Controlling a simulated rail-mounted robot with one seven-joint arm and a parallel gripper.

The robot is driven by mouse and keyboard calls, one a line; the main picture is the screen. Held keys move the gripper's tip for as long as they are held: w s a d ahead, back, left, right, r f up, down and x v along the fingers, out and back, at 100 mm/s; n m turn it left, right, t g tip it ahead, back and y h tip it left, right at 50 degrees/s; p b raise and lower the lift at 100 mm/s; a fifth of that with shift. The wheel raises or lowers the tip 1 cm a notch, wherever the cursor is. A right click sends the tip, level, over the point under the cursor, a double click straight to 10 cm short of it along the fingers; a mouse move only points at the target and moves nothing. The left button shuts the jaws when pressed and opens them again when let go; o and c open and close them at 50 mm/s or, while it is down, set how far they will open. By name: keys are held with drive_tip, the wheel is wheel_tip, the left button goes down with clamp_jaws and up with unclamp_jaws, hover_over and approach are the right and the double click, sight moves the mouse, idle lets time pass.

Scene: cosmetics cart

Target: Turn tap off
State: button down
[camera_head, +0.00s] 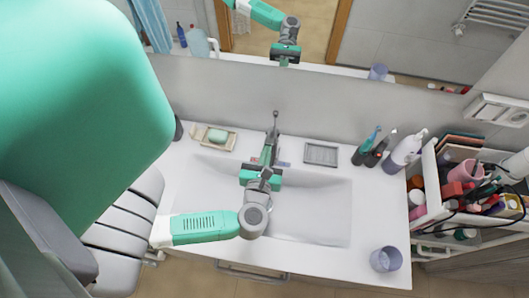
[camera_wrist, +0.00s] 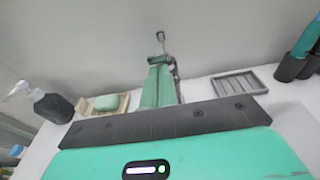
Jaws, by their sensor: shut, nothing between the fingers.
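The tap (camera_head: 276,122) stands at the back middle of the white sink, against the wall. Its thin lever points up and back; its top also shows in the wrist view (camera_wrist: 161,40). My gripper (camera_head: 267,153) is over the back of the basin, in front of the tap. In the wrist view its green fingers (camera_wrist: 158,85) are together, with nothing between them, and point at the tap. They hide most of the tap's body and spout. I cannot tell whether the fingers touch the tap. I cannot see whether water runs. The basin (camera_head: 325,205) is partly hidden by my arm.
A soap dish with green soap (camera_head: 217,136) and a dark pump bottle (camera_wrist: 52,104) stand left of the tap. A grey ribbed dish (camera_head: 321,154) lies right. Toothbrush holders (camera_head: 370,152), a white bottle (camera_head: 404,151), a purple cup (camera_head: 386,259) and a loaded cart (camera_head: 429,190) are farther right.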

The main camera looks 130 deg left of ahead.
drive_tip(key=shift+w+d+r+p, duration=0.15)
drive_tip(key=shift+r+p, duration=0.2)
drive_tip(key=shift+r, duration=0.25)
drive_tip(key=p+v, duration=0.4)
drive_tip(key=v, duration=0.5)
drive_tip(key=shift+r, duration=0.35)
